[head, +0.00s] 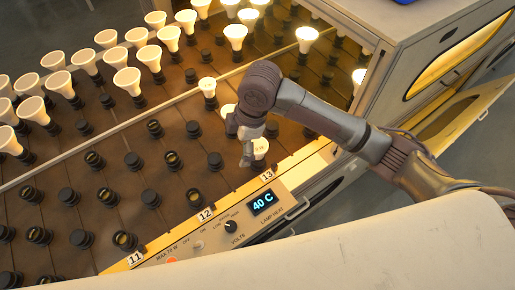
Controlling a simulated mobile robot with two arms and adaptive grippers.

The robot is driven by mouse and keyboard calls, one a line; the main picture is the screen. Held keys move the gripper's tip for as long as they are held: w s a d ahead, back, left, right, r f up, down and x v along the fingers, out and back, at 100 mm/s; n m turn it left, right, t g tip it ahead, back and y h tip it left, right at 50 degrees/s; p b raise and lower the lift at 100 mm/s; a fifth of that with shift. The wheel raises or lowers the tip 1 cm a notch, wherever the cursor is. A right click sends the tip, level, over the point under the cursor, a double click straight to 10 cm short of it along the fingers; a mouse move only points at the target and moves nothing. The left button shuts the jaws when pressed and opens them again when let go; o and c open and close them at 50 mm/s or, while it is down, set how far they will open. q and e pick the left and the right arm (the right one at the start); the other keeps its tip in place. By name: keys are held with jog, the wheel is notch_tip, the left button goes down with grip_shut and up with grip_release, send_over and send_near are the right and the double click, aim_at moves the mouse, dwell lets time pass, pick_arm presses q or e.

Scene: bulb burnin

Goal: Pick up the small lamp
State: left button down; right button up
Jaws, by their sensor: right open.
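A small white lamp (260,147) with a marked face stands in a socket near the front edge of the rack, above the label 13. My right gripper (242,146) is open and just left of this lamp, overlapping part of it in the head view. I cannot tell whether they touch. Another small lamp (207,86) with a marked face stands farther back. A pale lamp (227,110) behind my gripper is partly hidden by it. My left gripper is not in view.
Several larger cone-shaped lamps (128,80) stand in the rack's back rows, some lit. Empty black sockets (133,161) fill the front left. A control panel (235,222) with a "40 C" display (262,202) runs along the front. A grey cabinet (415,40) with an open door stands right.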

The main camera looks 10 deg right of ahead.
jog(key=w+d+r+n+h, duration=0.3)
jog(key=d+r, duration=0.2)
jog(key=r, duration=0.1)
send_over(257, 145)
jog(key=shift+g, duration=0.3)
jog(key=f, duration=0.8)
jog(key=shift+s+d, duration=0.15)
jog(key=shift+s, duration=0.05)
jog(key=shift+w+a+f+p, duration=0.1)
jog(key=shift+f+p, duration=0.25)
jog(key=shift+f, duration=1.15)
jog(key=shift+w+a+f+p, duration=0.1)
jog(key=shift+f+p, duration=0.2)
jog(key=shift+f, duration=1.2)
jog(key=shift+s, duration=0.1)
jog(key=c, duration=1.3)
jog(key=shift+o, duration=0.2)
jog(key=shift+r, duration=0.1)
